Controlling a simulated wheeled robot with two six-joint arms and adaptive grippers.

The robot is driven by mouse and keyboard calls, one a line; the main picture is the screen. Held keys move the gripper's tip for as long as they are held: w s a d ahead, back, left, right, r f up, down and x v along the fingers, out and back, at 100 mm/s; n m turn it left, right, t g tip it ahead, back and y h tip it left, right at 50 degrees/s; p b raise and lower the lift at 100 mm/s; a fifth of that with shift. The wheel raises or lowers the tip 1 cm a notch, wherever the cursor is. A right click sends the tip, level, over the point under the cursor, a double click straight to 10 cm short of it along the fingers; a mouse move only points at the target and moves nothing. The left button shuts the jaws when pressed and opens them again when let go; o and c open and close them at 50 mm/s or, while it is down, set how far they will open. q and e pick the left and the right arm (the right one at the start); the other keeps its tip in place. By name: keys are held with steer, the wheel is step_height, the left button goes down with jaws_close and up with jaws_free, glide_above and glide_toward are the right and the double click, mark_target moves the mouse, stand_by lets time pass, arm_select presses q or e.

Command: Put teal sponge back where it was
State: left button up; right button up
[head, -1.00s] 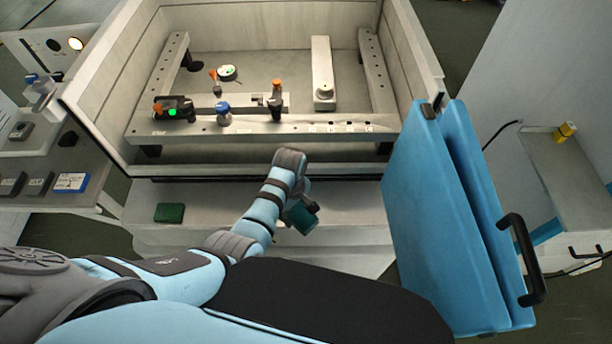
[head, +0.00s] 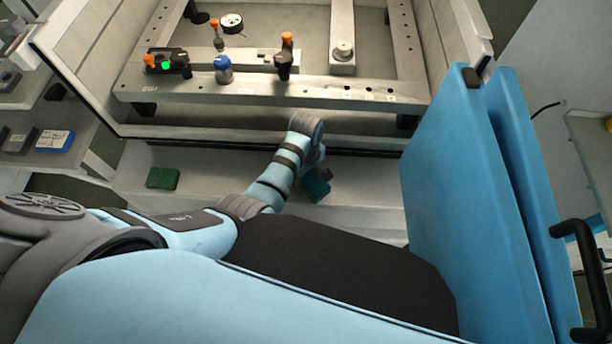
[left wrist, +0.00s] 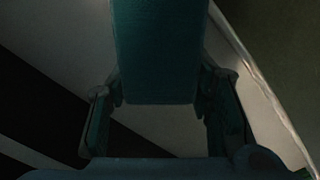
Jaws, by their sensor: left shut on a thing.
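The teal sponge (head: 316,186) is in my left gripper (head: 322,172), above the pale front ledge (head: 365,190) of the machine. In the left wrist view the sponge (left wrist: 158,50) fills the top middle, between the two fingers of the gripper (left wrist: 160,100). The fingers are shut on its sides. My left forearm hides part of the gripper in the head view. A dark green block (head: 162,178) lies on the same ledge, to the left. My right gripper is not in view.
A blue door (head: 465,190) with a black handle (head: 580,270) stands open at the right. Behind the ledge is the machine frame (head: 250,92), carrying a blue-topped part (head: 223,68) and orange-topped clamps (head: 286,58). The ledge between green block and arm is clear.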

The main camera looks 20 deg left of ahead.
arm_select(q)
steer(key=shift+f, duration=0.15)
steer(key=shift+c, duration=0.5)
steer(key=shift+s+r, duration=0.2)
steer(key=shift+s, duration=0.05)
steer(key=shift+w+f, duration=0.1)
steer(key=shift+f, duration=0.05)
steer(key=o, duration=1.2)
